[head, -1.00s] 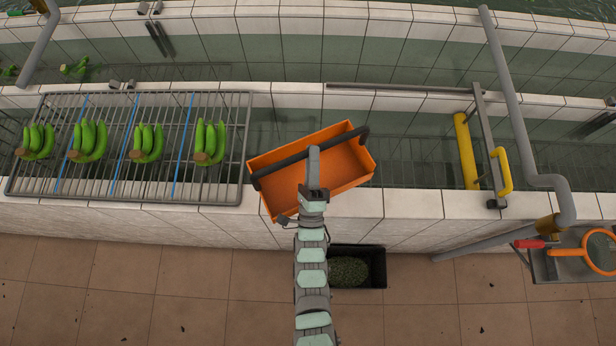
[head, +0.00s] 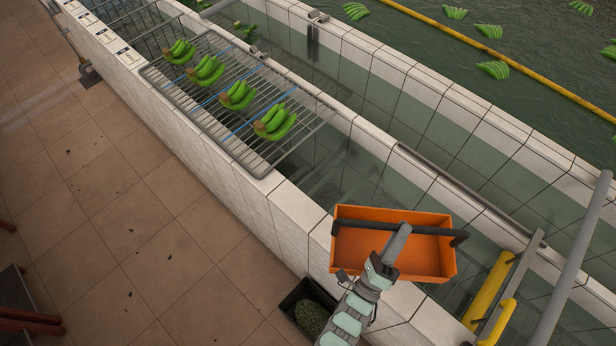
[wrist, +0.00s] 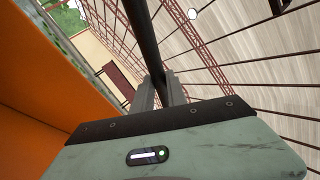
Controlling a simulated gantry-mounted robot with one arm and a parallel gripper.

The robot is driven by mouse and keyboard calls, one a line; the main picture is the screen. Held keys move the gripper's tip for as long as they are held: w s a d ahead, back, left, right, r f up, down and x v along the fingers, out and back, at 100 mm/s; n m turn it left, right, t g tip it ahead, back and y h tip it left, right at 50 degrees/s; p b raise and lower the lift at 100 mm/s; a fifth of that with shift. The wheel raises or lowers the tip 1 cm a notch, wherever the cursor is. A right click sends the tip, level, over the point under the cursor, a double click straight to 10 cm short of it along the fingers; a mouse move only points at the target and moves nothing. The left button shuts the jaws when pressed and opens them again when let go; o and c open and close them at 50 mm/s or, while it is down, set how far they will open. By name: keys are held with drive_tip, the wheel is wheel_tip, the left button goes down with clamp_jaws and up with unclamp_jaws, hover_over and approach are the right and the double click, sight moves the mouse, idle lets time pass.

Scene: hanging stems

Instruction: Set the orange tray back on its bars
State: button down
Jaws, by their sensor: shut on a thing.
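The orange tray (head: 365,262) is an open box with a dark handle bar (head: 350,226) across its top. In the head view it is over the water channel, by the near tiled wall. My gripper (head: 402,232) is shut on the handle near its middle. The wrist view shows my fingers (wrist: 160,92) closed on the dark bar (wrist: 143,40), with the tray's orange wall (wrist: 35,75) at left. Thin bars (head: 325,172) show in the channel behind the tray, and I cannot tell whether the tray touches any support.
A wire rack (head: 240,148) with several green banana bunches (head: 275,122) lies over the channel at upper left. A yellow handle (head: 488,290) and grey pipes (head: 582,258) stand close to the tray's right. A black bin (head: 308,311) is on the floor.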

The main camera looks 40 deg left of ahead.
drive_tip(key=s+a+r+n+g+y+b, duration=0.1)
drive_tip(key=s+a+n+g+y+b, duration=0.1)
drive_tip(key=a+y, duration=0.4)
drive_tip(key=s+a+r+n+g+y+b, duration=0.1)
drive_tip(key=s+a+n+g+y, duration=0.3)
drive_tip(key=a, duration=1.1)
drive_tip(key=s+a+n+g+y+b, duration=0.3)
drive_tip(key=a+g+y, duration=0.4)
drive_tip(key=a, duration=0.3)
drive_tip(key=shift+s+a+r+n+y, duration=0.2)
drive_tip(key=shift+r+n+y, duration=0.25)
drive_tip(key=shift+n, duration=0.45)
drive_tip(key=shift+w, duration=0.1)
drive_tip(key=w+d+f+m+t+h+p, duration=0.1)
drive_tip(key=w+d+m+t+h+p, duration=0.25)
drive_tip(key=d, duration=0.55)
drive_tip(key=w+d+m+t+h+p, duration=0.1)
drive_tip(key=w+d+m+t+h, duration=0.2)
drive_tip(key=w+d+t+h, duration=0.5)
drive_tip(key=s+d+f+m+t+h+p, duration=0.1)
drive_tip(key=d+m+h, duration=0.2)
drive_tip(key=d, duration=0.7)
drive_tip(key=s+d+f+m+h+p, duration=0.1)
drive_tip(key=s+d+m+h+p, duration=0.1)
drive_tip(key=d+h, duration=0.5)
drive_tip(key=d+m, duration=0.1)
drive_tip(key=d, duration=0.2)
drive_tip(key=shift+f+t, duration=0.25)
drive_tip(key=shift+t, duration=0.1)
drive_tip(key=shift+s, duration=0.1)
